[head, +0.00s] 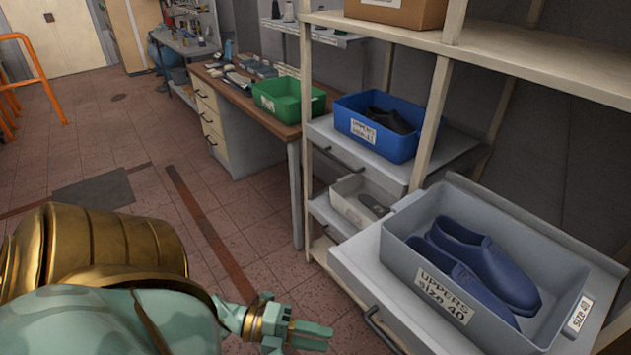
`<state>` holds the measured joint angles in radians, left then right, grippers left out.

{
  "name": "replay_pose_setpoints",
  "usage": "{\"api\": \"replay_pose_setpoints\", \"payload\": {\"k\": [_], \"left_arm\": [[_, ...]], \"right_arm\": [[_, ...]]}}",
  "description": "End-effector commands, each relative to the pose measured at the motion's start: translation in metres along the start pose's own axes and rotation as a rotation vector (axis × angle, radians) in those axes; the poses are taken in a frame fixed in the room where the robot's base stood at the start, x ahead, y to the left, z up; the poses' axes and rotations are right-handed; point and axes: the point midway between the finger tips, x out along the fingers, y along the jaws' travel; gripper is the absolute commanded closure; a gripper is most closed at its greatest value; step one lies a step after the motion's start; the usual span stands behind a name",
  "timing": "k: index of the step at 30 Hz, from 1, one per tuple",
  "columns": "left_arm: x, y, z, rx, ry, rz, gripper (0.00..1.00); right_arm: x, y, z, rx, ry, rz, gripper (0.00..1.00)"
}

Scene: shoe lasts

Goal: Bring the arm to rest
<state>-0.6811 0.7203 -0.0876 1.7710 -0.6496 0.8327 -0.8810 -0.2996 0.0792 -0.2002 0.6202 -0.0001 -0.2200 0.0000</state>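My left arm comes in from the lower left, with a bronze shoulder and teal links. My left gripper (322,337) is at the bottom middle, over the tiled floor and left of the grey pull-out shelf. Its fingers point right. They look close together, but I cannot tell whether they are shut. No object shows between them. My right gripper is not in view.
A grey bin (400,262) labelled "UPPERS SIZE 40" holds blue shoes (480,262) on the nearest shelf. A blue bin (400,143) with dark shoes and a smaller pale bin (345,205) stand behind. A green bin (268,103) sits on the workbench (230,95). Floor (150,150) left of the shelving is mostly clear.

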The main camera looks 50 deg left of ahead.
Motion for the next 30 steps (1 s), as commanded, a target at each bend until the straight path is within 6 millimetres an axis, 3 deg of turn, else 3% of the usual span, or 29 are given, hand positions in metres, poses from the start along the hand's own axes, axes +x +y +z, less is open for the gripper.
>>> {"api": "replay_pose_setpoints", "payload": {"k": [14,17,20,25,28,30], "left_arm": [[0.001,0.000,0.000,-0.009,-0.001,0.001,0.66],[-0.001,0.008,0.009,-0.079,-0.046,0.037,0.66],[-0.023,0.051,0.038,-0.226,-0.206,0.149,0.66],[-0.096,0.176,0.076,-0.600,-0.651,0.338,0.66],[-0.143,0.255,0.066,-0.839,-0.934,0.425,0.66],[-0.169,0.308,0.040,-1.008,-1.122,0.482,0.66]], "right_arm": [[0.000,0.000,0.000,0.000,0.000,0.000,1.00],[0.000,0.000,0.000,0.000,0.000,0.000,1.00],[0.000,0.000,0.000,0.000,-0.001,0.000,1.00],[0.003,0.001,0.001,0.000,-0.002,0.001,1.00],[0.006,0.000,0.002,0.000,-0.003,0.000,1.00],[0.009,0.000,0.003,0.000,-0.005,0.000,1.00]]}}
